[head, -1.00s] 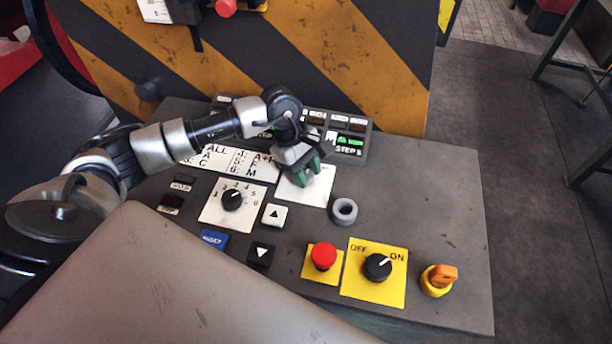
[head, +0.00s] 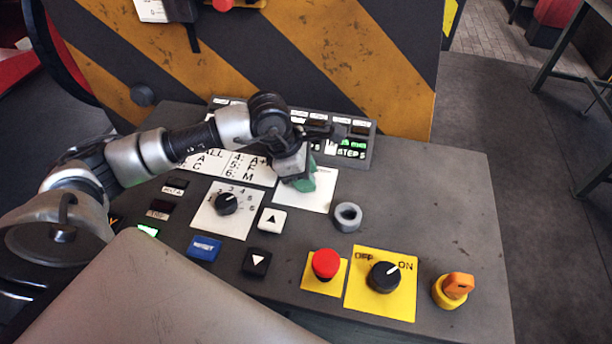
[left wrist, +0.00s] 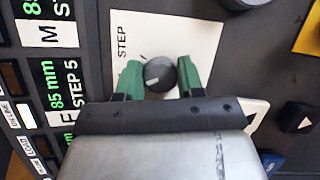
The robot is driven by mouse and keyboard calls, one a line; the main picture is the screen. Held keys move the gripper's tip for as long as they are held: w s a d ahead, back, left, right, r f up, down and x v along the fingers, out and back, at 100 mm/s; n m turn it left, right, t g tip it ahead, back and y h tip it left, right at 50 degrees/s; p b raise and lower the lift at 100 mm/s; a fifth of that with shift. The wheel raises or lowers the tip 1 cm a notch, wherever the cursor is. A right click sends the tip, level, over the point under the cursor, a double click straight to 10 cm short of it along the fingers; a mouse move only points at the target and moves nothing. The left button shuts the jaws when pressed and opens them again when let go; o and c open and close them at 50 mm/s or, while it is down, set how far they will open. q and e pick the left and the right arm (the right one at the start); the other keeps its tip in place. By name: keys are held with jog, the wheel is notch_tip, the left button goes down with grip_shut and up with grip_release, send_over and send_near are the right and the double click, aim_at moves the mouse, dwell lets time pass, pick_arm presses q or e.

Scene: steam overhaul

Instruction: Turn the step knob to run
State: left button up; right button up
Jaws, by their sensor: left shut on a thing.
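The step knob (left wrist: 159,76) is a round dark knob with a pale mark. It sits on a white plate (left wrist: 170,30) that reads STEP in the left wrist view. My left gripper (left wrist: 159,78) has its green fingers on both sides of the knob and is shut on it. In the head view my left gripper (head: 302,182) is low over the white plate (head: 318,201) and hides the knob. No RUN marking can be read. My right gripper is not in view.
A numbered dial (head: 226,204), white up button (head: 272,221), black down button (head: 256,262) and grey ring (head: 347,216) lie close by. Nearer are a red button (head: 325,263), OFF/ON knob (head: 384,277) and orange key switch (head: 456,287). A display strip (head: 350,150) stands behind.

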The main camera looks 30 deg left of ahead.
pick_arm(q)
jog(key=shift+r, duration=0.1)
dwell(0.3)
jog(key=o, duration=0.9)
jog(key=b+v, duration=0.1)
jog(key=v, duration=0.9)
jog(key=shift+s+r, duration=0.1)
jog(key=shift+r, duration=0.25)
jog(key=shift+r, duration=0.1)
